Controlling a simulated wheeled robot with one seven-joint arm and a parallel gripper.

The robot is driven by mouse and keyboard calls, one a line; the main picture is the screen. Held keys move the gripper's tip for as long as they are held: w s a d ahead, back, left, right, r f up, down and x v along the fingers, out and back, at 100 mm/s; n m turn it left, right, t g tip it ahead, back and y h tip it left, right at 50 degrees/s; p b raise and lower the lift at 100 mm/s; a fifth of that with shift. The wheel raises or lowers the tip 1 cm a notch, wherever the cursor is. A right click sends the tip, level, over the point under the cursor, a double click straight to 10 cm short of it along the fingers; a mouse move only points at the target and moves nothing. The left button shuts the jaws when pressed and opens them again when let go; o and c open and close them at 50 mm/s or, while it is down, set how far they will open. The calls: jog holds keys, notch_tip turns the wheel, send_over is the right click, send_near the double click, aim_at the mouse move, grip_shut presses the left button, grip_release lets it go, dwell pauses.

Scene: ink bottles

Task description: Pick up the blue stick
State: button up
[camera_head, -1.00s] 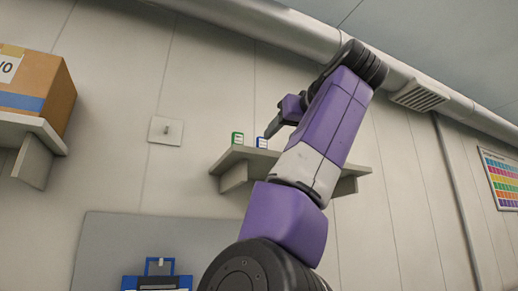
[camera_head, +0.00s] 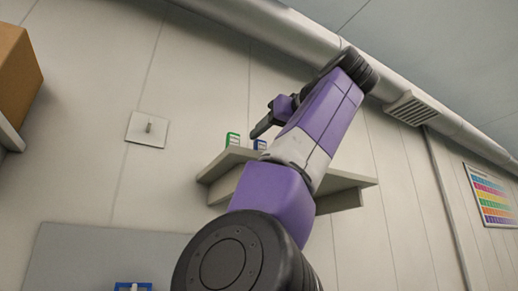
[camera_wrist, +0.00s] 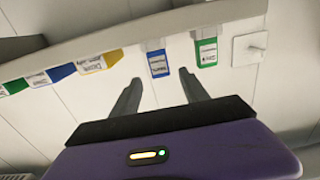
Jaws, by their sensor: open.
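The blue stick shows as a small blue ink bottle with a white label (camera_wrist: 158,64), on the wall shelf (camera_wrist: 105,34). The wrist view looks upside down, so the bottle hangs below the shelf there. My gripper (camera_wrist: 159,77) is open, with its two fingers apart and pointing at the blue bottle, which appears between the fingertips. I cannot tell how far it reaches. In the head view the blue bottle (camera_head: 260,144) stands on the shelf just under my gripper (camera_head: 260,130). No contact is clear.
A green bottle (camera_wrist: 206,50) stands close beside the blue one. Farther along the shelf are a yellow bottle (camera_wrist: 100,63), another blue one (camera_wrist: 60,72) and another green one (camera_wrist: 15,87). A wall switch (camera_head: 147,129) and a cardboard box (camera_head: 14,75) are left of the shelf.

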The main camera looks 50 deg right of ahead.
aim_at(262, 142)
jog(key=shift+f+p+x, duration=0.15)
jog(key=shift+p+x, duration=0.2)
jog(key=shift+x, duration=0.75)
jog(key=shift+f+p+x, duration=0.1)
jog(key=shift+p+x, duration=0.2)
jog(key=shift+x, duration=0.8)
jog(key=shift+a, duration=0.1)
grip_shut()
jog(key=shift+r, duration=0.1)
